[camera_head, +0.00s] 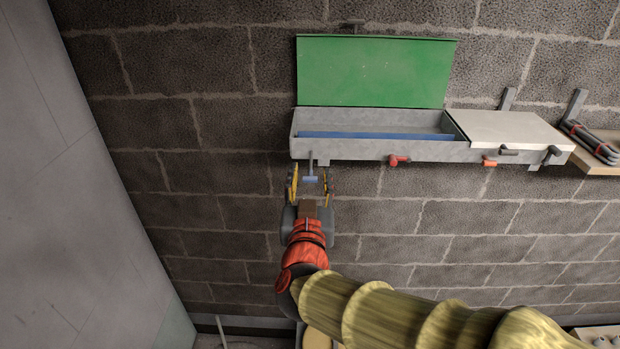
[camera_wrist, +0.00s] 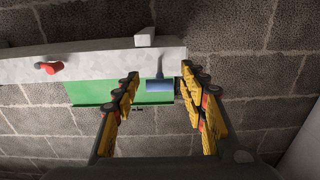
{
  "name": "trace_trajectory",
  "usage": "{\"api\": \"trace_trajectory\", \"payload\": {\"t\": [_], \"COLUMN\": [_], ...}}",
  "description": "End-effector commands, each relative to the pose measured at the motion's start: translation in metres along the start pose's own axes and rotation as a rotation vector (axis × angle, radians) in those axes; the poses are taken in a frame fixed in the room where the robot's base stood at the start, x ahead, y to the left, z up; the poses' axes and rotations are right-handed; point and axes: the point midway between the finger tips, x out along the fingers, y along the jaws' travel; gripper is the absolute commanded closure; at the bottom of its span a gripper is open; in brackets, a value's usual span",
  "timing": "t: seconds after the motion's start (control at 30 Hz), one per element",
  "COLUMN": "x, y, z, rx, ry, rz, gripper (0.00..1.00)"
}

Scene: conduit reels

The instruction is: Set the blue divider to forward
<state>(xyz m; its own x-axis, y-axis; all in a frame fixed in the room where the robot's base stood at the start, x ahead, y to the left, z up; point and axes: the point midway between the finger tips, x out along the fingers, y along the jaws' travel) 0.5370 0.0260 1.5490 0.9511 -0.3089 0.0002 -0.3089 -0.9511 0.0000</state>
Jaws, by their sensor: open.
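The blue divider (camera_head: 375,135) is a long strip inside the open left bay of a grey wall trough (camera_head: 350,150). It lies near the front wall, running along the bay's length. A blue handle (camera_head: 310,179) on a grey stem hangs below the trough's left end; it also shows in the wrist view (camera_wrist: 159,85). My gripper (camera_head: 310,184) is open below the trough, its fingers either side of the blue handle. In the wrist view, my gripper's fingertips (camera_wrist: 160,77) have gaps to the handle on both sides.
A green lid (camera_head: 375,72) stands raised behind the left bay. A pale lid (camera_head: 508,130) covers the right bay. Red handles (camera_head: 399,160) (camera_head: 489,161) and dark handles stick out in front. A shelf with a dark coil (camera_head: 597,143) is at far right.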

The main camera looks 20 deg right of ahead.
Motion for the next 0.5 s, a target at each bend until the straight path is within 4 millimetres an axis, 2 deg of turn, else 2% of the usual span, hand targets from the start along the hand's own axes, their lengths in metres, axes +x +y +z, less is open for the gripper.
{"api": "trace_trajectory", "payload": {"t": [0.27,0.5], "x": [-0.008,-0.044], "y": [-0.001,-0.002], "z": [0.000,-0.001], "rx": [0.000,0.002], "ry": [0.001,0.002], "rz": [-0.002,-0.007], "gripper": [0.58,0.58]}}
